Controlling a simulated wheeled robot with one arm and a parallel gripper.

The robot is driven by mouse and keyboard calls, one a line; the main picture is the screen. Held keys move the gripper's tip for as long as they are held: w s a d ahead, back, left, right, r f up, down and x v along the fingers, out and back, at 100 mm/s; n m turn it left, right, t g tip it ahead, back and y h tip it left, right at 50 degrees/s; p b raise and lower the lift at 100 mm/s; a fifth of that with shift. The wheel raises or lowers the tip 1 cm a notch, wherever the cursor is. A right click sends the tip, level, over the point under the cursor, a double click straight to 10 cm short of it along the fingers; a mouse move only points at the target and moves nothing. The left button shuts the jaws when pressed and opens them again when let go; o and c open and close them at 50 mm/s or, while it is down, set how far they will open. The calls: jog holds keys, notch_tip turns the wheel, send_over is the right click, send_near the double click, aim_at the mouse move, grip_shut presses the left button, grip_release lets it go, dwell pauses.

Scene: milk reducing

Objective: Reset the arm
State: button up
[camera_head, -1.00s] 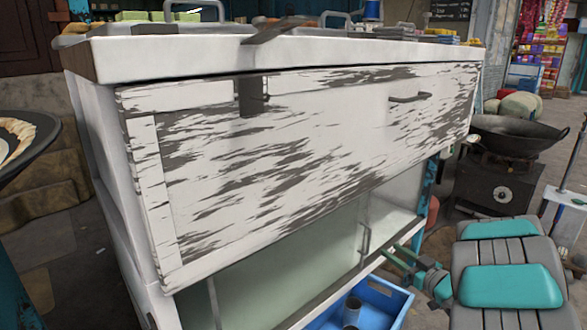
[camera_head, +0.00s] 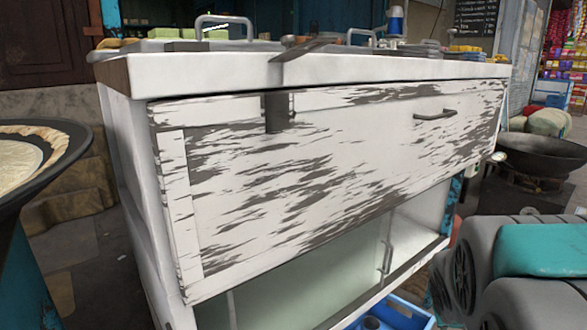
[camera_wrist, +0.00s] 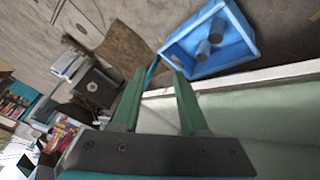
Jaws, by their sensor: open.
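My gripper (camera_wrist: 160,98) shows in the wrist view with its two green fingers apart and nothing between them. It is beside the lower shelf of the white cart, near the blue crate (camera_wrist: 240,62). In the head view the gripper itself is hidden; only my grey and teal arm links show at the lower right. They are in front of the white cart (camera_head: 330,180) with its peeling paint.
The blue crate also shows low in the head view (camera_head: 408,318), holding dark cylinders. A wok (camera_head: 540,155) on a stove stands at the right. A large round pan (camera_head: 75,150) is at the left edge. Dark floor lies at the lower left.

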jog(key=s+a+g+y, duration=0.2)
jog(key=s+a+g, duration=0.1)
jog(key=s+a, duration=0.6)
jog(key=s+a+n+g+y, duration=0.1)
jog(key=s+a+g, duration=0.3)
jog(key=s, duration=1.2)
jog(key=a+y, duration=0.1)
jog(key=a, duration=0.3)
jog(key=shift+a+f, duration=0.35)
jog(key=shift+a, duration=0.05)
